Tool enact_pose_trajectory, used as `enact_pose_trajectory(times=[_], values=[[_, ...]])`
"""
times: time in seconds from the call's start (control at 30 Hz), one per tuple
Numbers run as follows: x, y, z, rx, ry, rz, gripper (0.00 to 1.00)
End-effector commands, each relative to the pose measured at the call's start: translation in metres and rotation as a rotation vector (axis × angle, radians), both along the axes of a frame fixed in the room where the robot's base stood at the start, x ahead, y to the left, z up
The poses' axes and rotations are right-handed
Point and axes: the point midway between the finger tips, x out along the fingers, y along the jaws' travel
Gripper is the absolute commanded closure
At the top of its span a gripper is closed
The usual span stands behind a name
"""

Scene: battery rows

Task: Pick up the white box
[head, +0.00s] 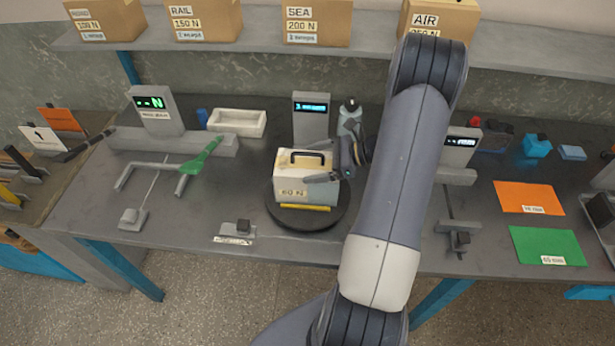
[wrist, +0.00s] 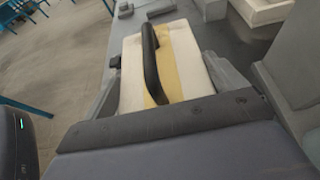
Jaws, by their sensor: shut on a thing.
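The white box (head: 301,193) has a black handle on top, a yellowish stripe and a label on its front reading what looks like 60 N. It sits upright at the round black turntable (head: 285,216) on the bench; I cannot tell whether it is lifted off it. My gripper (head: 326,166) reaches it from the right and is shut on it, one finger along the front face. In the wrist view the white box (wrist: 187,65) lies between the two fingers (wrist: 165,88), its handle running away from me. The far finger is mostly hidden in the head view.
Cardboard boxes (head: 317,22) stand on the shelf behind. A display post (head: 311,118) is just behind the box, and a white tray (head: 237,122) is behind left. Orange (head: 529,197) and green (head: 546,246) mats lie right.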

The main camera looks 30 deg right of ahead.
Motion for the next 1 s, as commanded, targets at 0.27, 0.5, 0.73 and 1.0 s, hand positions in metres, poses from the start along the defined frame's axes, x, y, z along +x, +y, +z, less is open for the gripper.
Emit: enact_pose_trajectory(times=[0.27, 0.5, 0.73, 1.0], values=[[0.000, 0.000, 0.002, 0.002, -0.003, -0.001, 0.80], [0.001, 0.000, 0.004, 0.001, -0.004, 0.000, 0.80], [0.001, -0.001, 0.024, -0.003, -0.006, 0.000, 0.80], [0.001, -0.001, 0.067, -0.002, -0.008, 0.000, 0.80]])
